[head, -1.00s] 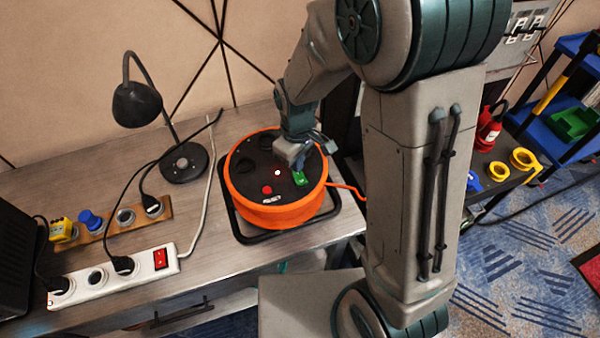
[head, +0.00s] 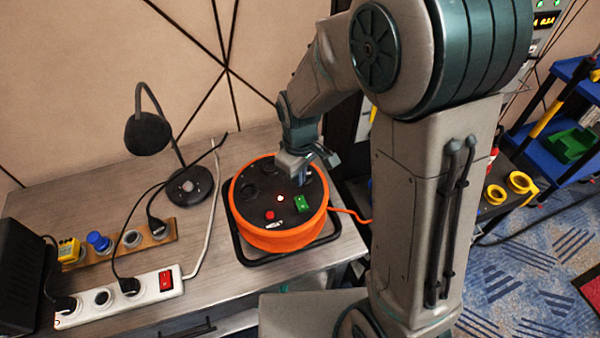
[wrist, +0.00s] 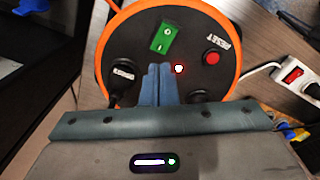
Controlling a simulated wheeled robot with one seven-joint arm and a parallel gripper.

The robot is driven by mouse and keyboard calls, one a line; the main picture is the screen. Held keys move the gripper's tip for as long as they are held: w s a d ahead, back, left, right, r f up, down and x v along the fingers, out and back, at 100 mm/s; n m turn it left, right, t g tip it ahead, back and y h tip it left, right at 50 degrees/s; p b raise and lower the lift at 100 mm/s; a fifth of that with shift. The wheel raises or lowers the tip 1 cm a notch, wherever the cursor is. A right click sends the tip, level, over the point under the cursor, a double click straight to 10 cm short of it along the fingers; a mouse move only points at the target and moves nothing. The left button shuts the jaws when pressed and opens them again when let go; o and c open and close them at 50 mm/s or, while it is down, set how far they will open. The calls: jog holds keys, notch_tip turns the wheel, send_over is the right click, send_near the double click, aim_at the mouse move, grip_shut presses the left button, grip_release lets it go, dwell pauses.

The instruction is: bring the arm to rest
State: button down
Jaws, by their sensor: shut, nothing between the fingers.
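My arm reaches in from the right in the head view. My gripper (head: 300,167) hangs over the back of an orange cable reel (head: 262,232) on the desk. In the wrist view my gripper (wrist: 158,70) has its two blue-grey fingers together with nothing between them. Beyond the fingertips, the reel's black face carries a green rocker switch (wrist: 167,36), a red lit lamp (wrist: 179,69) and a red reset button (wrist: 211,58). A black plug (wrist: 122,75) sits in a socket left of the fingers. I cannot tell the fingers' exact height above the face.
A desk lamp (head: 148,132), a white power strip (head: 120,299) and a wooden socket board (head: 160,235) stand left of the reel. An orange cable (head: 350,213) runs right from the reel. A shelf with yellow rings (head: 497,194) stands right of my arm.

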jog(key=shift+r, duration=0.1)
jog(key=s+d+r+m+t, duration=0.3)
jog(key=s+d+r+m, duration=0.6)
jog(key=s+d+r, duration=0.3)
jog(key=shift+s+r+t, duration=0.35)
jog(key=shift+r+t, duration=0.05)
jog(key=shift+r, duration=1.35)
